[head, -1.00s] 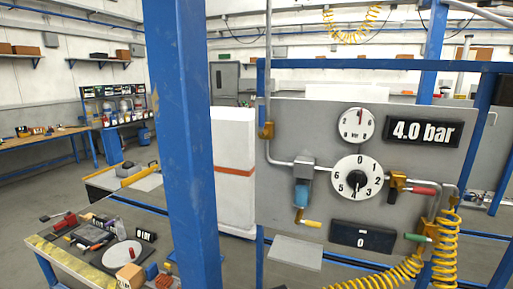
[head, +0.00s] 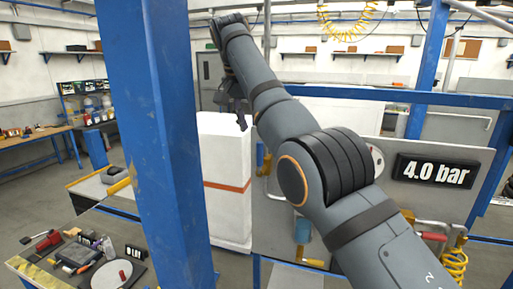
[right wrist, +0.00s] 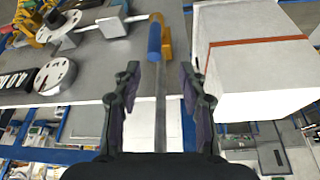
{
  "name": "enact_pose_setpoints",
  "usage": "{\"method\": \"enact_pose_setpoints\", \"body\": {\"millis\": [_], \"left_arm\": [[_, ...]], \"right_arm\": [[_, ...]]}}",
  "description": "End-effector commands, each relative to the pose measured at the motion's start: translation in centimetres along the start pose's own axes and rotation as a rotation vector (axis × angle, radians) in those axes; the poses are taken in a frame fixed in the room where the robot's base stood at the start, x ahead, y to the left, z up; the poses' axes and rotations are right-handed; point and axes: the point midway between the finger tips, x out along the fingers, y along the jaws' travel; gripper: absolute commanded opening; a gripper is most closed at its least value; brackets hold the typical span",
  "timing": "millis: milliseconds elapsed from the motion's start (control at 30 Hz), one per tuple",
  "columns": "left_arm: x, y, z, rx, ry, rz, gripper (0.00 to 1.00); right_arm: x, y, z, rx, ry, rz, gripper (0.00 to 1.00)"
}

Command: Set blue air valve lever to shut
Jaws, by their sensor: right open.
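In the right wrist view, the blue lever (right wrist: 154,42) lies beside a brass-yellow valve (right wrist: 167,40) on the grey panel (right wrist: 105,78). It looks roughly in line with the grey pipe (right wrist: 160,105) that runs down the picture. My right gripper (right wrist: 159,75) is open and empty, its fingers apart on either side of the pipe, with the lever ahead of the tips. In the head view, my right gripper (head: 238,108) is raised at the upper left of the panel (head: 400,200). My arm hides much of the panel there. My left gripper is not in view.
A blue post (head: 155,150) stands left of my right arm. A white block with an orange band (head: 225,160) is behind the gripper.

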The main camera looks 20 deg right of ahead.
Motion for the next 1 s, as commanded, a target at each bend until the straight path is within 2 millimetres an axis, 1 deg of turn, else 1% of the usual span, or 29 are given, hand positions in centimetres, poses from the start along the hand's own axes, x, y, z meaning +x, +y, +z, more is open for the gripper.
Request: {"method": "enact_pose_setpoints", "body": {"millis": [33,67,100,200,267,300,367,467,500,600,667,767,867,933,1000], "left_arm": [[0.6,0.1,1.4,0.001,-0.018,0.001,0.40],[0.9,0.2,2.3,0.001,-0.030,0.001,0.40],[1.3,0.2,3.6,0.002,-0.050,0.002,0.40],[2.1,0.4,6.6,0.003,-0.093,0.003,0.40],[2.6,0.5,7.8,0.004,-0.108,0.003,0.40],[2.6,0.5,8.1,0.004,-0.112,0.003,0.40],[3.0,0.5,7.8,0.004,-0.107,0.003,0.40],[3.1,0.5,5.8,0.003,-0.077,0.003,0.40],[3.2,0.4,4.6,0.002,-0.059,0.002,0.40],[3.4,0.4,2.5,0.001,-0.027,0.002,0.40],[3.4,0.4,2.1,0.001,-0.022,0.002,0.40],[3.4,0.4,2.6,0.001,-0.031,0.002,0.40],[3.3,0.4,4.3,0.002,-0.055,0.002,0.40],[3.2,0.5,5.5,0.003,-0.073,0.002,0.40],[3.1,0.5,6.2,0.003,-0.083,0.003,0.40]], "right_arm": [[0.9,0.0,0.1,0.000,0.000,0.000,0.42],[1.5,0.0,0.1,0.000,0.000,-0.001,0.42],[2.4,0.0,0.2,0.000,0.000,-0.001,0.42],[4.7,0.0,0.2,0.000,-0.002,-0.001,0.42],[6.0,0.0,0.2,0.000,-0.001,-0.001,0.42],[6.7,-0.1,0.1,0.000,-0.001,-0.002,0.42],[7.8,-0.1,0.1,-0.001,-0.001,-0.001,0.42],[9.0,-0.1,0.0,-0.001,0.000,-0.001,0.42],[9.4,-0.1,0.0,-0.001,0.000,-0.002,0.42],[10.0,-0.1,0.0,-0.001,0.001,-0.002,0.42],[10.2,0.0,-0.1,-0.001,0.001,-0.003,0.42],[10.2,0.0,-0.1,-0.001,0.001,-0.002,0.42],[10.2,0.0,0.0,-0.001,0.001,-0.002,0.42],[10.2,0.0,0.0,-0.001,0.001,-0.002,0.35],[10.2,-0.1,0.0,-0.001,0.001,-0.002,0.26]]}}
